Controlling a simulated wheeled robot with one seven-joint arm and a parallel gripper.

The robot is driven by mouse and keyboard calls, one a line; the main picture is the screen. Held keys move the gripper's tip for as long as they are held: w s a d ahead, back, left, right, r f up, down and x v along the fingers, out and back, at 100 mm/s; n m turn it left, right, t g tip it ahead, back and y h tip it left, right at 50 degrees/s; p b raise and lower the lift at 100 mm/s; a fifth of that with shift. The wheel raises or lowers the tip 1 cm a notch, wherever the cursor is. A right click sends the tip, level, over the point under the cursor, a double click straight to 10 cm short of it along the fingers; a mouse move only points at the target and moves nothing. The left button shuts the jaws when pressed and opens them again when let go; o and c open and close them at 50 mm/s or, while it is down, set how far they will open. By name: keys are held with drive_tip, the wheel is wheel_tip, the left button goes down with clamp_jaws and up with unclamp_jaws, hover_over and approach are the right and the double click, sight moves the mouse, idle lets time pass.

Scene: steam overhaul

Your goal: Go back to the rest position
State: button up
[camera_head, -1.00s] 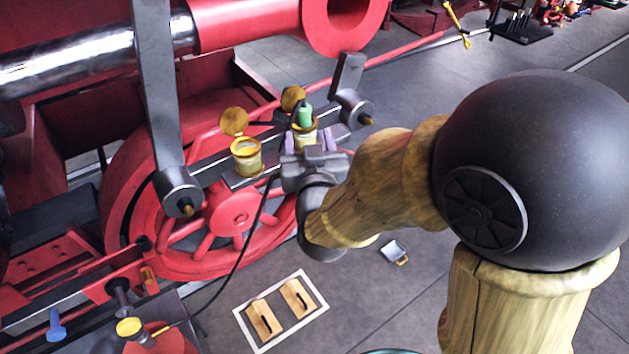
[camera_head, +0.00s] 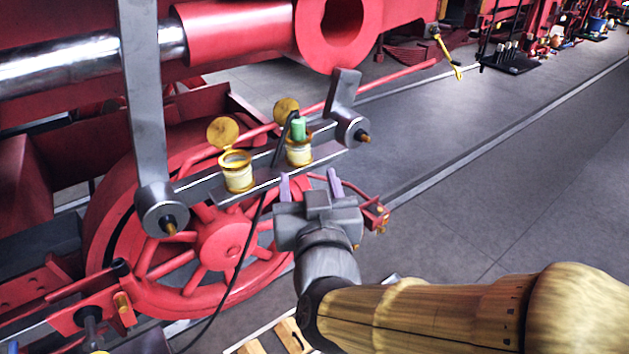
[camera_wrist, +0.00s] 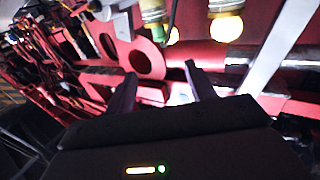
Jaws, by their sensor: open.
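My gripper (camera_head: 310,187) is in the middle of the head view, with its two pale purple fingers apart and nothing between them. It is in front of and a little below a metal bar that carries two brass-rimmed cups. The left cup (camera_head: 237,172) has its round brass lid swung open. The right cup (camera_head: 299,150) has a green piece (camera_head: 298,128) in its mouth, with a dark cable beside it. In the wrist view both dark fingers (camera_wrist: 160,80) stand apart and empty, with blurred red machinery beyond.
A red spoked wheel (camera_head: 225,245) is behind and below the bar. Grey hanging arms (camera_head: 143,100) flank the cups. A black cable (camera_head: 240,268) hangs in front of the wheel. Grey floor (camera_head: 470,190) is clear at right. A wooden-block tray shows partly at the bottom.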

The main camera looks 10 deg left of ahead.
drive_tip(key=shift+d, duration=0.1)
idle(0.3)
drive_tip(key=w+d+f+m+g+h, duration=0.1)
drive_tip(key=w+d+f+g+h, duration=0.35)
drive_tip(key=d+f, duration=0.8)
drive_tip(key=s+d+f+m+g+h, duration=0.1)
drive_tip(key=s+d+f+g, duration=0.2)
drive_tip(key=d+f+g, duration=0.2)
drive_tip(key=s+d+f+m+g+h, duration=0.1)
drive_tip(key=s+d+f+m+g, duration=0.1)
drive_tip(key=d+f, duration=0.4)
drive_tip(key=s+d+g, duration=0.1)
drive_tip(key=d+g, duration=0.1)
drive_tip(key=shift+s+d+g, duration=0.35)
drive_tip(key=shift+s, duration=0.05)
